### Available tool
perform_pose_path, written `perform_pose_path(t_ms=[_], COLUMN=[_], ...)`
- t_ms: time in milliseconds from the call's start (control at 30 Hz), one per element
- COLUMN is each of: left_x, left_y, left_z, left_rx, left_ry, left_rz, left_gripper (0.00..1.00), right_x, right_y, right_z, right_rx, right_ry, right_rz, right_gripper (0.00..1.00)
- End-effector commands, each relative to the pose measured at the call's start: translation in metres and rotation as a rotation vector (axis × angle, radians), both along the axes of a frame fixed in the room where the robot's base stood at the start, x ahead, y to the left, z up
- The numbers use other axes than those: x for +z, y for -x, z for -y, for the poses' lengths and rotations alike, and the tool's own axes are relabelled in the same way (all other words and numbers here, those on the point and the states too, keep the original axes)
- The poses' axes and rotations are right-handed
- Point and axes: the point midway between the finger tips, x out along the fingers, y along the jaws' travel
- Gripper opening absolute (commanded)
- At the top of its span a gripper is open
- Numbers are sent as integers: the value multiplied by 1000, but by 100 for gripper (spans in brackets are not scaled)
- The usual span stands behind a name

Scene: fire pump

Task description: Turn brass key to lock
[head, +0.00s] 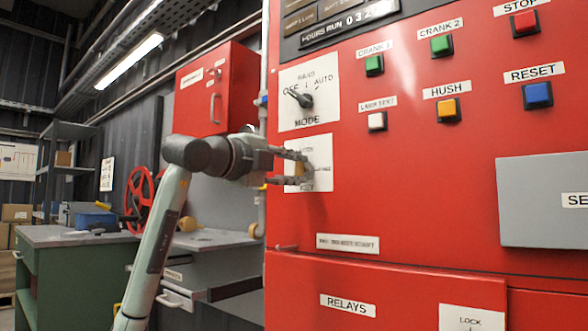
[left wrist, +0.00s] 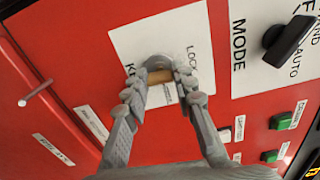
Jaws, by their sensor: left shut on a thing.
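The brass key (left wrist: 160,77) sits at the white key plate (left wrist: 190,40) on the red panel. In the left wrist view the key's brass bow shows between my fingertips, and its shaft is hidden. My left gripper (left wrist: 159,82) is shut on the key, one finger on each side. In the head view my left gripper (head: 303,168) reaches from the left to the key plate (head: 322,160), and a little brass (head: 299,169) shows between its fingers. The plate's lettering is partly covered by my fingers. My right gripper is not in view.
Above the key plate is the black MODE selector (head: 300,98). Several push buttons, including yellow HUSH (head: 448,110), are to the right. A grey box (head: 535,200) is mounted at the right. A green bench (head: 75,240) and a red handwheel (head: 139,198) stand at the left.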

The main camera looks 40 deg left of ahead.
Motion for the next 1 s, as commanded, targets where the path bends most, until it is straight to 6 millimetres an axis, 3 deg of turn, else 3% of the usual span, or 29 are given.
perform_pose_path(t_ms=[733,767,900,1000], left_x=[0,0,0,0], left_y=[0,0,0,0], left_z=[0,0,0,0], left_rx=[0,0,0,0], left_ry=[91,91,90,90], left_rz=[-8,-8,-8,-7], left_gripper=[0,27,44,47], right_x=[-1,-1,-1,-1], right_y=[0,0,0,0], right_z=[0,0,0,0], right_rx=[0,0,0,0], right_ry=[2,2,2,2], right_rz=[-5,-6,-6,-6], right_gripper=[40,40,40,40])
